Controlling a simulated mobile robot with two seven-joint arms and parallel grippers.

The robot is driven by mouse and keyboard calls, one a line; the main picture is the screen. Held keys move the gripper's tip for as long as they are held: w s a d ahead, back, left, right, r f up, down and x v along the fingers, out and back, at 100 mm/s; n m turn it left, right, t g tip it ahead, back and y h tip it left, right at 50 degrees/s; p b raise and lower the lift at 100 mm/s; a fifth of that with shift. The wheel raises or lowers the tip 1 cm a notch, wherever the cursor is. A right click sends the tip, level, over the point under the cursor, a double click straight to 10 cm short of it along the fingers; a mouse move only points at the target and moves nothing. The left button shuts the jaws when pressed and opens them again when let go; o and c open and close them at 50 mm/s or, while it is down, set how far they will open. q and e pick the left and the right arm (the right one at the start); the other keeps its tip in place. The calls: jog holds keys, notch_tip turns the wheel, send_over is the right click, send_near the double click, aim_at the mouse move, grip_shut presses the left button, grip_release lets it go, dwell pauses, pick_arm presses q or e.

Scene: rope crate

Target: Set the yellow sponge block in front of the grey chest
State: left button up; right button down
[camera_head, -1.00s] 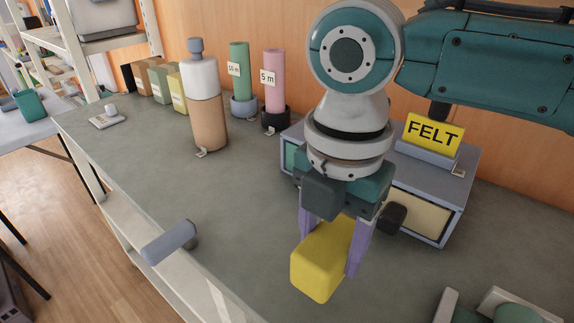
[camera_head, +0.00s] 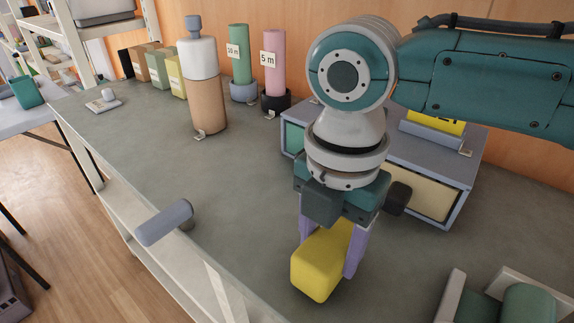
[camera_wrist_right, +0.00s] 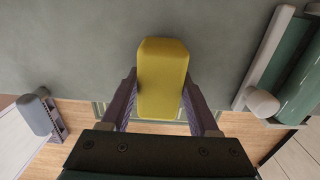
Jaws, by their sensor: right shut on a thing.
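The yellow sponge block (camera_head: 318,271) is held between the purple fingers of my right gripper (camera_head: 331,247). It also shows in the right wrist view (camera_wrist_right: 162,77), between both fingers (camera_wrist_right: 160,98). The block is over the grey-green worktop in front of the grey chest (camera_head: 455,212); I cannot tell whether it touches the surface. The chest stands against the back wall, with a green and a cream drawer front and a dark knob. My right arm hides its middle. A yellow sign (camera_head: 436,122) on top is partly covered by my arm. My left gripper is not in view.
A tan bottle with a white top (camera_head: 205,95) stands left of the chest. A green roll (camera_head: 240,60) and a pink roll (camera_head: 274,75) stand behind. A blue-grey cylinder (camera_head: 165,222) sticks out at the front edge. A green-and-white object (camera_head: 520,300) is at lower right. The worktop left of the block is clear.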

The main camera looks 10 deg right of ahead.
jog(key=shift+f+b, duration=0.3)
jog(key=shift+f, duration=0.15)
jog(key=shift+c, duration=0.3)
grip_release()
jog(key=shift+r, duration=0.2)
notch_tip(320, 180, up, 9)
jog(key=shift+f+p, duration=0.2)
jog(key=shift+p, duration=0.85)
jog(key=shift+r, duration=0.5)
